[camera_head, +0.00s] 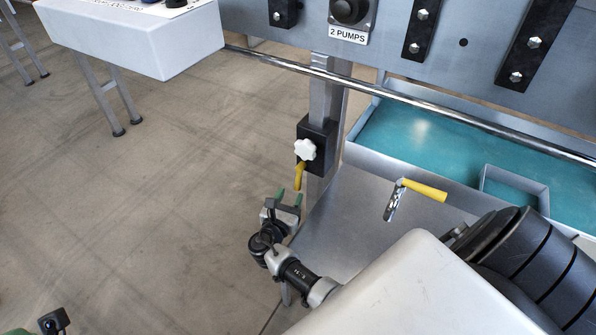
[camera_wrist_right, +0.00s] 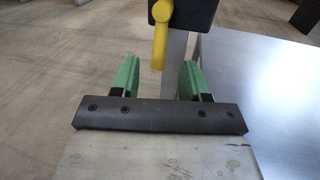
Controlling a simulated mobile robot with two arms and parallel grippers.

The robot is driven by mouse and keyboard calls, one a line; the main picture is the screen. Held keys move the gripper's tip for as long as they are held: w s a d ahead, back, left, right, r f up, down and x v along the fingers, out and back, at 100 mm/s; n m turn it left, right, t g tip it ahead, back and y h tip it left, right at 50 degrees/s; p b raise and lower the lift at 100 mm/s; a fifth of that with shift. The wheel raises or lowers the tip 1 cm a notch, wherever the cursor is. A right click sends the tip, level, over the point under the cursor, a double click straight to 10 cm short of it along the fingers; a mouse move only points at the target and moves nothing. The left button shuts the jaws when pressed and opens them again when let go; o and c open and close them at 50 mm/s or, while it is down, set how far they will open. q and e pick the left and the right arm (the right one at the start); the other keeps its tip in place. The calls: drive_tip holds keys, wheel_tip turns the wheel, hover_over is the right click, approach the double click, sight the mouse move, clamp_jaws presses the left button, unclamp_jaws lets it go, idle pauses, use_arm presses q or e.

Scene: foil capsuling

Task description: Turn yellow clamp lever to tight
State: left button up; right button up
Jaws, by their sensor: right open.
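The yellow clamp lever (camera_head: 299,176) hangs down below a white star knob (camera_head: 305,149) on a black clamp block (camera_head: 318,135), which sits on a grey upright post. In the right wrist view the lever (camera_wrist_right: 159,45) points down, with its lower end near the gap between my fingers. My right gripper (camera_head: 289,197) is open and empty just below the lever. Its green fingertips (camera_wrist_right: 158,75) stand either side of the lever's line, and no contact shows. Part of what looks like my left gripper (camera_head: 15,331) shows at the bottom left corner, mostly cut off.
Another yellow handle (camera_head: 424,190) with a metal piece lies over the grey metal plate (camera_head: 345,215). A teal-floored tray (camera_head: 430,140) is behind it. A chrome rail (camera_head: 400,95) crosses above. Open floor (camera_head: 160,200) lies to the left.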

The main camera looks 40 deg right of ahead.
sight(297, 181)
drive_tip(key=b+x, duration=0.1)
drive_tip(key=x, duration=0.5)
drive_tip(key=shift+w+d+b, duration=0.2)
drive_tip(key=shift+d+b, duration=0.1)
drive_tip(key=shift+b, duration=0.05)
clamp_jaws()
